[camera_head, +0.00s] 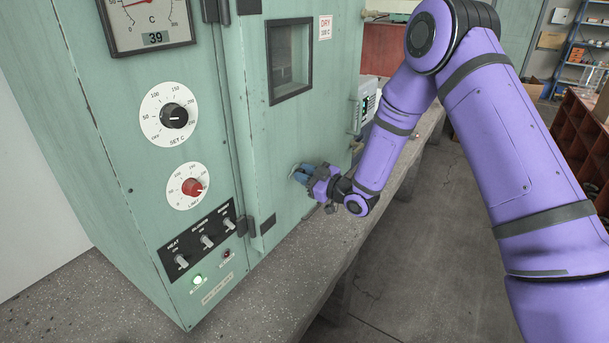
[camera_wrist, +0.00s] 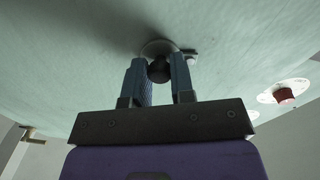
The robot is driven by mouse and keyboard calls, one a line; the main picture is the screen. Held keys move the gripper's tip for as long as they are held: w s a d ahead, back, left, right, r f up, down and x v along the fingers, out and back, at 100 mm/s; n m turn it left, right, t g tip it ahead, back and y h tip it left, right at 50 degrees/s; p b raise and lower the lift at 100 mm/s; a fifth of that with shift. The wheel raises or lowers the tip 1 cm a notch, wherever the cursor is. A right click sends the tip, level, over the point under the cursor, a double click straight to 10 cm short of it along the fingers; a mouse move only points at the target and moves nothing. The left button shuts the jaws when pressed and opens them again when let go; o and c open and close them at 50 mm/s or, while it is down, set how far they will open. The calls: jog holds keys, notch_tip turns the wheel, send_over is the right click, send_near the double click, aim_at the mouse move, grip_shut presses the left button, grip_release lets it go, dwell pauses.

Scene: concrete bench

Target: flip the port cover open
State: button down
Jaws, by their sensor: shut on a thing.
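The port cover (camera_wrist: 156,46) is a small round metal plate on the green oven door (camera_head: 285,135). A dark round knob (camera_wrist: 159,70) stands out in front of it. My gripper (camera_wrist: 159,76) has its two blue fingers closed on the knob, one on each side. In the head view my gripper (camera_head: 300,174) is at the lower part of the door and hides most of the cover. A small metal piece (camera_wrist: 188,53) shows just right of the cover in the wrist view. I cannot see the port opening.
The oven's control panel with a black dial (camera_head: 174,116), a red dial (camera_head: 194,187) and several switches is left of the door. The door has a window (camera_head: 290,60). The concrete bench (camera_head: 305,262) runs below. A small device (camera_head: 366,104) stands behind my arm.

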jog(key=c, duration=1)
grip_release()
jog(key=v, duration=1.1)
jog(key=shift+w, duration=0.15)
